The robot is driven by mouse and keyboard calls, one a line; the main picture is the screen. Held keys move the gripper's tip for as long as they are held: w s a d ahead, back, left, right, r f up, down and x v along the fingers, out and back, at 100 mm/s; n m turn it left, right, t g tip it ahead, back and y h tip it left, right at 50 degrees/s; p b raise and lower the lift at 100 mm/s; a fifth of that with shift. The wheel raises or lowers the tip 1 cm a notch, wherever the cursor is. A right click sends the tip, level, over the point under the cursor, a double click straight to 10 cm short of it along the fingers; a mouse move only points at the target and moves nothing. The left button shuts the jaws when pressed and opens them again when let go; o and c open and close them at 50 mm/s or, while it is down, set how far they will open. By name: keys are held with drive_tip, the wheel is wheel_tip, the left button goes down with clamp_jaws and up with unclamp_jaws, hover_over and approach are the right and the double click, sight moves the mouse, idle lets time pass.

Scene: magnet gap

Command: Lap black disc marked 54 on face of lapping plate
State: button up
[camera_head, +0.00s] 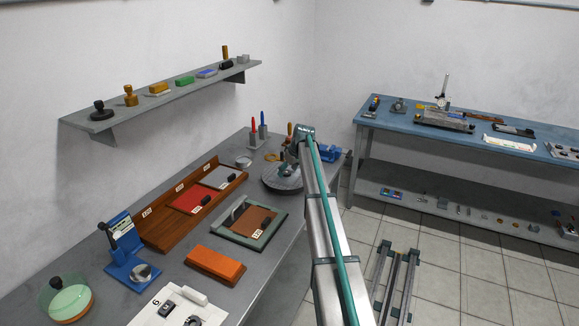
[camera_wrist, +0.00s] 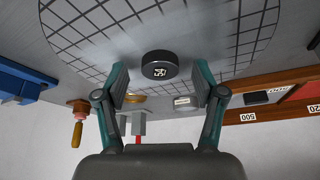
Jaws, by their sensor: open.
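The black disc marked 54 (camera_wrist: 158,65) lies on the grid-grooved face of the lapping plate (camera_wrist: 85,25) in the wrist view, close to the plate's edge. Its white number faces the camera. My gripper (camera_wrist: 160,84) is open, one fingertip on each side of the disc's line, with a clear space between each finger and the disc. The lapping plate is a round grey plate (camera_head: 280,184) on the bench in the head view, partly covered by my arm. I cannot make out the disc in the head view.
The grey bench (camera_head: 195,268) holds a wooden tray (camera_head: 150,228) of coloured pads, a green-framed tray (camera_head: 274,234), an orange block (camera_head: 215,263) and a blue stand (camera_head: 124,262). A blue vise (camera_head: 328,153) and upright tools (camera_head: 254,137) stand near the plate. A shelf (camera_head: 180,97) hangs above.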

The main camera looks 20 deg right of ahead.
drive_tip(key=c, duration=1.3)
drive_tip(key=shift+o, duration=0.2)
drive_tip(key=shift+f, duration=0.1)
